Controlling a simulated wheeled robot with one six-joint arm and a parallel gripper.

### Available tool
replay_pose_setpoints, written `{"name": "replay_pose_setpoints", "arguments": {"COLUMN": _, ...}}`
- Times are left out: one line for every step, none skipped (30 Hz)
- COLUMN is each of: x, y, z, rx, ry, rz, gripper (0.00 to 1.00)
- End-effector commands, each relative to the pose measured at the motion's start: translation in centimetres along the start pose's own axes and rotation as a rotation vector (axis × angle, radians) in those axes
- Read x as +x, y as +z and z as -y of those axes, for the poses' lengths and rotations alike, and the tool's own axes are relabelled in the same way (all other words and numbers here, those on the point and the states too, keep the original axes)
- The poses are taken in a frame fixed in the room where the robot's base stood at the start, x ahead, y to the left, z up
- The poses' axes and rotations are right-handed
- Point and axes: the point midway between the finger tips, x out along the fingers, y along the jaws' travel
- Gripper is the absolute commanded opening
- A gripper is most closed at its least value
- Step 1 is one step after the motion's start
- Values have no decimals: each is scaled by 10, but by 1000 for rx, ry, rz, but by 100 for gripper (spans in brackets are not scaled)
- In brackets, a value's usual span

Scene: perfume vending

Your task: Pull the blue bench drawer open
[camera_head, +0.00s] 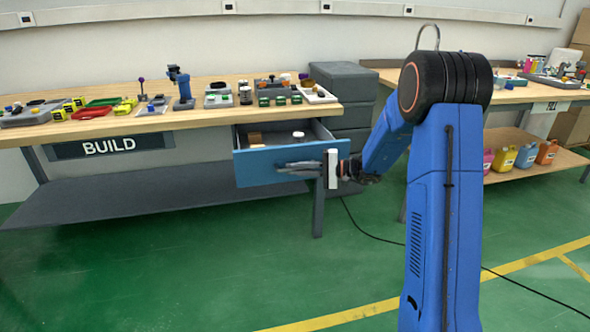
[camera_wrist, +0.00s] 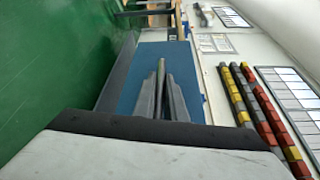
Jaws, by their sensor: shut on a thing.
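The blue bench drawer (camera_head: 252,173) hangs out from under the right end of the BUILD bench, standing open with its inside visible. A small brown block (camera_head: 255,139) and a white round thing (camera_head: 298,135) are in it. My gripper (camera_head: 284,168) reaches in from the right and is shut on the drawer handle at the drawer's front. In the wrist view the gray fingers (camera_wrist: 162,90) close together against the blue drawer front (camera_wrist: 135,80). The fingers mostly hide the handle.
The wooden BUILD bench (camera_head: 200,118) carries several trays and small parts. A dark gray cabinet (camera_head: 345,85) stands behind the drawer. A second bench (camera_head: 508,95) is at right, with colored jugs on its lower shelf. Green floor (camera_head: 200,270) in front is clear; a black cable crosses it.

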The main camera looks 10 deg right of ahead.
Motion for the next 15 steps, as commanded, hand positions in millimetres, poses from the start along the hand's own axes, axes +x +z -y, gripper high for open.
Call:
{"name": "replay_pose_setpoints", "arguments": {"x": -1, "y": -1, "z": 0, "rx": 1, "ry": 0, "rz": -3, "gripper": 0}}
{"name": "replay_pose_setpoints", "arguments": {"x": -1, "y": -1, "z": 0, "rx": 1, "ry": 0, "rz": -3, "gripper": 13}}
{"name": "replay_pose_setpoints", "arguments": {"x": -1, "y": -1, "z": 0, "rx": 1, "ry": 0, "rz": -3, "gripper": 23}}
{"name": "replay_pose_setpoints", "arguments": {"x": -1, "y": -1, "z": 0, "rx": 1, "ry": 0, "rz": -3, "gripper": 29}}
{"name": "replay_pose_setpoints", "arguments": {"x": -1, "y": -1, "z": 0, "rx": 1, "ry": 0, "rz": -3, "gripper": 29}}
{"name": "replay_pose_setpoints", "arguments": {"x": -1, "y": -1, "z": 0, "rx": 0, "ry": 0, "rz": -2, "gripper": 29}}
{"name": "replay_pose_setpoints", "arguments": {"x": -1, "y": -1, "z": 0, "rx": 0, "ry": 0, "rz": -2, "gripper": 29}}
{"name": "replay_pose_setpoints", "arguments": {"x": -1, "y": -1, "z": 0, "rx": 0, "ry": 0, "rz": -2, "gripper": 29}}
{"name": "replay_pose_setpoints", "arguments": {"x": -1, "y": -1, "z": 0, "rx": 0, "ry": 0, "rz": -2, "gripper": 29}}
{"name": "replay_pose_setpoints", "arguments": {"x": 0, "y": -1, "z": 0, "rx": 0, "ry": 0, "rz": -2, "gripper": 29}}
{"name": "replay_pose_setpoints", "arguments": {"x": 0, "y": -1, "z": 0, "rx": 0, "ry": 0, "rz": -2, "gripper": 29}}
{"name": "replay_pose_setpoints", "arguments": {"x": -1, "y": -1, "z": 0, "rx": 0, "ry": 0, "rz": -1, "gripper": 29}}
{"name": "replay_pose_setpoints", "arguments": {"x": -1, "y": -1, "z": 0, "rx": 0, "ry": 0, "rz": -1, "gripper": 29}}
{"name": "replay_pose_setpoints", "arguments": {"x": -2, "y": -1, "z": 0, "rx": 0, "ry": 0, "rz": -2, "gripper": 29}}
{"name": "replay_pose_setpoints", "arguments": {"x": -4, "y": -1, "z": 0, "rx": 0, "ry": 0, "rz": -2, "gripper": 29}}
